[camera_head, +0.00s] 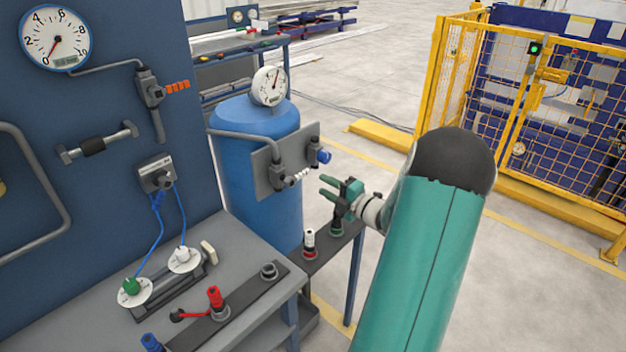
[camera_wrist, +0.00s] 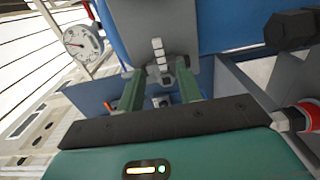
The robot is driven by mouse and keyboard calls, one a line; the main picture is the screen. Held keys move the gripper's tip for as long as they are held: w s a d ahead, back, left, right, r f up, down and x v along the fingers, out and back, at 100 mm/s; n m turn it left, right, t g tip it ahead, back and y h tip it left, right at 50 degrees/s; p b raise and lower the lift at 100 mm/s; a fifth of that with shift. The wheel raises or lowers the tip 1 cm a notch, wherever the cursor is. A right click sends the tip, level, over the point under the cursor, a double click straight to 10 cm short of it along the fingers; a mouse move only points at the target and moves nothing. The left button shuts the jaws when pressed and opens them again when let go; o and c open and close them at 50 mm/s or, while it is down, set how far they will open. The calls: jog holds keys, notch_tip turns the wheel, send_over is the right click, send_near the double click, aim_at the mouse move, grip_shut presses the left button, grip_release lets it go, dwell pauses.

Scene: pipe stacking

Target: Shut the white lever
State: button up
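The white lever (camera_head: 300,176) is a short ribbed handle on a grey valve (camera_head: 277,177), on the grey plate in front of the blue tank. In the wrist view the white lever (camera_wrist: 158,53) lies ahead of the fingertips, in line with the space between them. My gripper (camera_head: 321,187) is just right of and slightly below the lever in the head view, with a small gap. Its two green fingers (camera_wrist: 160,80) are apart, with nothing held between them.
A blue-handled valve (camera_head: 320,155) sits right of the lever on the same plate (camera_head: 268,160). A gauge (camera_head: 269,86) tops the blue tank (camera_head: 255,120). A narrow dark shelf (camera_head: 322,247) with red and green connectors stands below my gripper. A grey workbench (camera_head: 220,260) is at left.

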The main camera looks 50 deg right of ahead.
jog(key=s, duration=0.4)
jog(key=shift+s, duration=0.15)
dwell(0.4)
jog(key=w+a+r+n+g+y, duration=0.15)
jog(key=a+n+g, duration=0.25)
jog(key=a+n, duration=0.5)
jog(key=a+r+n+g+y, duration=0.3)
jog(key=a+n, duration=0.5)
jog(key=a, duration=0.4)
jog(key=w+a+r+n+g+y, duration=0.1)
jog(key=a+r+n+g+y, duration=0.2)
jog(key=a+n, duration=0.6)
jog(key=s+a+r+n+h, duration=0.1)
jog(key=s+a+n, duration=0.3)
jog(key=n, duration=0.5)
jog(key=s+a+r+n+g+h, duration=0.1)
jog(key=s+a+n+h, duration=0.3)
jog(key=n, duration=0.5)
jog(key=s+a+r+n+g+h, duration=0.1)
jog(key=s+a+r+n+h, duration=0.2)
jog(key=n, duration=0.6)
jog(key=shift+s+a+n, duration=0.4)
jog(key=shift+s+a, duration=0.2)
jog(key=shift+s, duration=0.65)
